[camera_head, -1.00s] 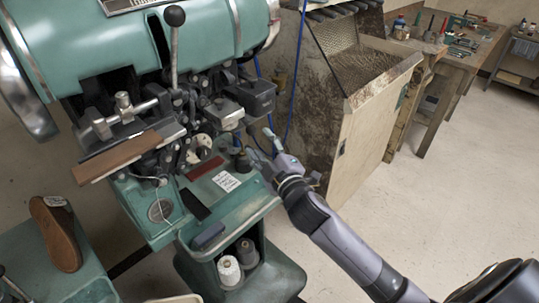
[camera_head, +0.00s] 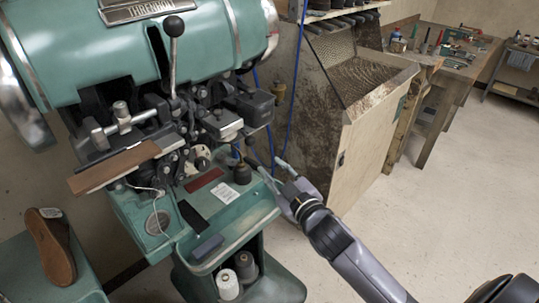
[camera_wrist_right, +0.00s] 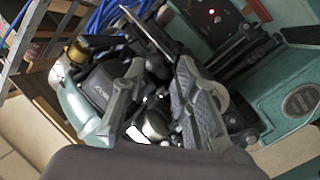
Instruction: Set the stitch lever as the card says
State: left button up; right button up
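A lever with a black ball knob (camera_head: 173,26) and a metal rod stands upright at the front of the green stitching machine (camera_head: 90,50). I cannot tell whether it is the stitch lever. A small white card (camera_head: 224,193) lies on the machine's green tray; its print is too small to read. My right gripper (camera_head: 270,169) is just right of the tray and the dark bottle, below the machine's head. Its fingers look apart and empty, and they also show in the right wrist view (camera_wrist_right: 160,72). My left gripper is out of view.
A dark bottle (camera_head: 242,173) stands at the tray's right edge. Thread cones (camera_head: 228,284) sit below the tray. A wooden dust bin (camera_head: 365,125) stands behind my right arm. The floor at right is clear.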

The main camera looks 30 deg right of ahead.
jog(key=d+f+m+b, duration=0.1)
jog(key=m, duration=0.3)
jog(key=d+f+m+y+b, duration=0.1)
jog(key=d+m, duration=0.1)
jog(key=m, duration=0.2)
jog(key=d+f+m+y+b, duration=0.1)
jog(key=d+m, duration=0.1)
jog(key=m, duration=0.2)
jog(key=shift+w+f+m+g, duration=0.15)
jog(key=shift+w+m+g, duration=0.15)
jog(key=c, duration=0.5)
jog(key=d+m, duration=0.1)
jog(key=m, duration=0.2)
jog(key=d+r+m+y+b, duration=0.1)
jog(key=m, duration=0.2)
jog(key=s+d+r+m+t+b, duration=0.1)
jog(key=m, duration=0.2)
jog(key=shift+d+m, duration=0.3)
jog(key=shift+m, duration=0.1)
grip_shut()
jog(key=w+a+r+m+p, duration=0.1)
jog(key=w+a+p, duration=0.3)
jog(key=w, duration=0.5)
jog(key=shift+w+a+r+m+t+y, duration=0.3)
jog(key=shift+w+a+r+m+y, duration=0.15)
jog(key=shift+a, duration=0.3)
jog(key=shift+s, duration=0.1)
